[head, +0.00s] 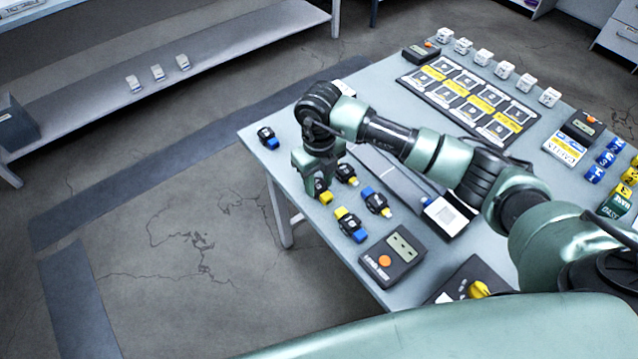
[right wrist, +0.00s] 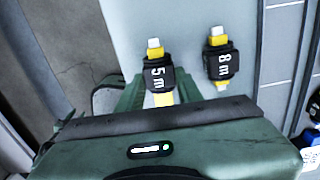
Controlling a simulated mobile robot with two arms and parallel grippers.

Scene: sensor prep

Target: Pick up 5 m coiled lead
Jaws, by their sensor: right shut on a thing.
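The 5 m coiled lead (right wrist: 158,77) is a black coil with yellow ends and a white tip, marked "5 m". In the right wrist view it sits between the two green fingers of my right gripper (right wrist: 161,92). My right gripper (head: 318,172) points down over the near left part of the table in the head view and is shut on this lead. The lead (head: 323,192) is partly hidden by the fingers there. I cannot tell whether it is clear of the tabletop. My left gripper is not in view.
The 8 m lead (right wrist: 221,60) lies just right of the held one; it also shows in the head view (head: 346,174). Other coiled leads (head: 268,138) lie nearby on the table (head: 262,160). A dark meter (head: 391,258) with an orange button stands at the near edge.

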